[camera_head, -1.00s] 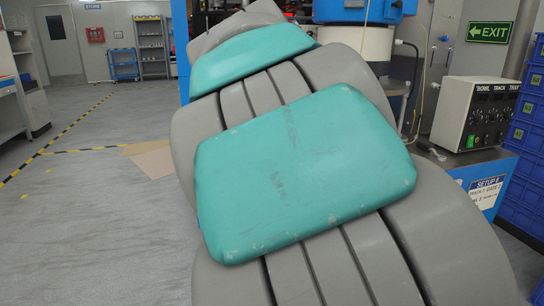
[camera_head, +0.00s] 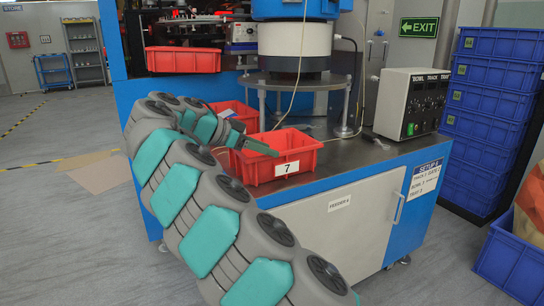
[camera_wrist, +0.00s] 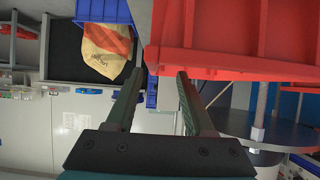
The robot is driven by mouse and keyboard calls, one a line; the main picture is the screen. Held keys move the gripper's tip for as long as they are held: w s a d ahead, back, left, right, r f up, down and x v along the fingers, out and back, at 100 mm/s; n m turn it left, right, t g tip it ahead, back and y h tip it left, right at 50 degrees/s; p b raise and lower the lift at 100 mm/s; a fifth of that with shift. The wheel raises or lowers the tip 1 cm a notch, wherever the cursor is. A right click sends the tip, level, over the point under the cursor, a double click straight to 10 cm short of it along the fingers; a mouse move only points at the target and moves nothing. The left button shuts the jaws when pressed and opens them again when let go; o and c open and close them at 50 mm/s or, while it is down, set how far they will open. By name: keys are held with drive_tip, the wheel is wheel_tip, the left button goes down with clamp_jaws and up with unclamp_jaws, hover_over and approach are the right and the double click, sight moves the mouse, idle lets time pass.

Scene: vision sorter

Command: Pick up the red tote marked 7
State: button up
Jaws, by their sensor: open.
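The red tote marked 7 (camera_head: 310,160) stands on the dark top of the feeder bench, its white number label facing front. My gripper (camera_head: 258,146) is at the tote's left side, with one finger reaching over its rim. In the wrist view the fingers (camera_wrist: 159,74) are apart, with nothing clamped between them. A red tote wall (camera_wrist: 230,65) fills the upper right there, its edge lying between the fingertips. I cannot tell whether a finger touches it. My arm hides part of the tote's left side.
A second red tote (camera_head: 240,112) sits just behind, partly hidden by my arm. Another red tote (camera_head: 183,60) is on the machine at the back left. The bowl feeder stand (camera_head: 300,80) and control box (camera_head: 412,103) are close by. Blue crates (camera_head: 490,90) are stacked right.

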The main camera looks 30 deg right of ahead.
sight(287, 164)
drive_tip(key=shift+x, duration=1)
drive_tip(key=d, duration=0.1)
drive_tip(key=d+f, duration=0.1)
drive_tip(key=s+d, duration=0.1)
drive_tip(key=d, duration=0.1)
drive_tip(key=shift+f, duration=0.15)
drive_tip(key=shift+w+d+f, duration=0.1)
drive_tip(key=shift+d+f, duration=0.15)
drive_tip(key=shift+d, duration=0.1)
drive_tip(key=shift+c, duration=0.3)
clamp_jaws()
